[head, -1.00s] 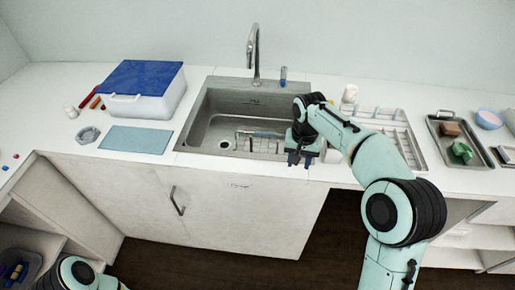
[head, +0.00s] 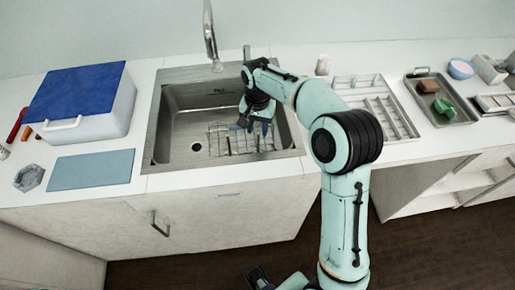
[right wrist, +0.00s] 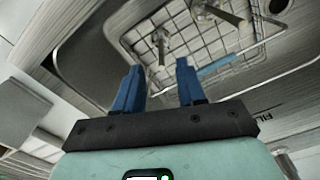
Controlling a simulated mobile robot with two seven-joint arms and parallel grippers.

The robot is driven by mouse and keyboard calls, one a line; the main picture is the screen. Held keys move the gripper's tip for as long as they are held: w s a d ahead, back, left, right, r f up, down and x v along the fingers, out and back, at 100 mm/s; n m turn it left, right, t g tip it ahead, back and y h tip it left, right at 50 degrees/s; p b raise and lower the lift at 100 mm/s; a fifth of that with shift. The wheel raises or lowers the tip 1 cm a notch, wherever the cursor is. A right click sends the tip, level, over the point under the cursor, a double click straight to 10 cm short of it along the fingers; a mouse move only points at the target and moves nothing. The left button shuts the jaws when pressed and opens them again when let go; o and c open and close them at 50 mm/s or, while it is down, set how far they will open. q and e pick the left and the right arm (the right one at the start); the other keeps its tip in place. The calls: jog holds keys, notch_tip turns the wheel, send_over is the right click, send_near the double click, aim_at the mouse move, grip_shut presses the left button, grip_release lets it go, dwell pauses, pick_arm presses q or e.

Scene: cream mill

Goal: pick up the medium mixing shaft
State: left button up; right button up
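My right gripper (head: 253,125) is over the right part of the sink, above a wire rack on its floor. In the right wrist view its two blue fingers (right wrist: 157,88) are apart with nothing between them. Beyond the fingertips, two metal shaft-like pieces with wider ends, one left (right wrist: 160,42) and one right (right wrist: 222,13), are at the wire rack (right wrist: 190,48). A light-blue slim piece (right wrist: 216,66) lies near the right finger. I cannot tell which is the medium mixing shaft. A dark part of my own body, perhaps the left gripper, shows at the head view's bottom edge; its fingers are unclear.
The steel sink (head: 160,130) has raised walls and a faucet (head: 211,40) behind. A blue-lidded box (head: 75,95) and a blue mat (head: 92,169) are left. A divided rack (head: 405,128) and a metal tray (head: 463,115) are right.

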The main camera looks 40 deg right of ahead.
aim_at(258, 139)
jog(key=f, duration=0.7)
jog(key=shift+w+d+f, duration=0.3)
jog(key=shift+d+f, duration=0.1)
grip_shut()
